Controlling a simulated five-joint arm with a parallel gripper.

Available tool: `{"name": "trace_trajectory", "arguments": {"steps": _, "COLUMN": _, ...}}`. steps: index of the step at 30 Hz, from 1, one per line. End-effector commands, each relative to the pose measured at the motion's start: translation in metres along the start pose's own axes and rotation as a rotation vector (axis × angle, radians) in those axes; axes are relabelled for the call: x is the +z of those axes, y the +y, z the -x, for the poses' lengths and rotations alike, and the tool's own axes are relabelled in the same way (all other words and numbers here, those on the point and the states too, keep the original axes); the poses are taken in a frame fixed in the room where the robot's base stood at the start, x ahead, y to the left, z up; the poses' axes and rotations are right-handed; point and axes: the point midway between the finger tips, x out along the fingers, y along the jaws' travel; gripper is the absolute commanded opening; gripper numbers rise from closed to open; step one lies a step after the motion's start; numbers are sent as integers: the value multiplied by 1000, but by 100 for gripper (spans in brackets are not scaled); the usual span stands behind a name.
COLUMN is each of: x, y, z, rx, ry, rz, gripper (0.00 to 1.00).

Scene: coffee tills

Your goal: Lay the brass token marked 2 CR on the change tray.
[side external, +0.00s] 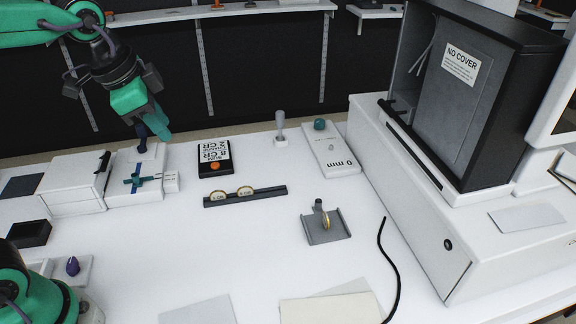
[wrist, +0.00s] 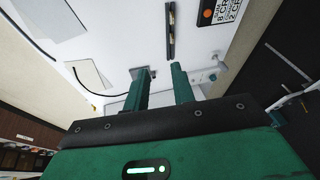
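A dark rail (side external: 268,194) on the white table carries two upright brass tokens, a left one (side external: 217,197) and a right one (side external: 245,191); their markings are too small to read surely. A small grey tray (side external: 318,238) with a post stands to the right, with another brass token (side external: 326,222) upright by the post. I cannot tell whether this is the change tray. My gripper (side external: 155,122) is up at the back left, away from the tokens. In the wrist view my gripper (wrist: 160,88) is open, with nothing between its fingers; the rail (wrist: 171,40) shows beyond them.
A black sign (side external: 214,157) reading 8 CR and 2 CR lies behind the rail. White boxes (side external: 75,185) and a cross handle (side external: 142,181) stand left. A "0 mm" block (side external: 330,152), white machine (side external: 420,225) and black cable (side external: 388,260) are right. Table is clear before the rail.

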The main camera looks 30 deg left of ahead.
Motion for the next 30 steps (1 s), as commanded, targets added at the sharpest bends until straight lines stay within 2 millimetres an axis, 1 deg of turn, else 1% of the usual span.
{"name": "trace_trajectory", "arguments": {"steps": 1, "x": 14, "y": 2, "z": 4, "rx": -14, "ry": 13, "rz": 65, "gripper": 25}}
{"name": "trace_trajectory", "arguments": {"steps": 3, "x": 31, "y": 4, "z": 6, "rx": -28, "ry": 26, "rz": 156, "gripper": 25}}
{"name": "trace_trajectory", "arguments": {"steps": 9, "x": 75, "y": 15, "z": 6, "rx": -66, "ry": 71, "rz": 409, "gripper": 25}}
{"name": "trace_trajectory", "arguments": {"steps": 12, "x": 92, "y": 20, "z": 3, "rx": -78, "ry": 90, "rz": 511, "gripper": 25}}
{"name": "trace_trajectory", "arguments": {"steps": 15, "x": 104, "y": 24, "z": 1, "rx": -88, "ry": 106, "rz": 586, "gripper": 25}}
{"name": "trace_trajectory", "arguments": {"steps": 21, "x": 114, "y": 28, "z": -2, "rx": -93, "ry": 118, "rz": 647, "gripper": 25}}
{"name": "trace_trajectory", "arguments": {"steps": 30, "x": 113, "y": 28, "z": -2, "rx": -93, "ry": 117, "rz": 648, "gripper": 25}}
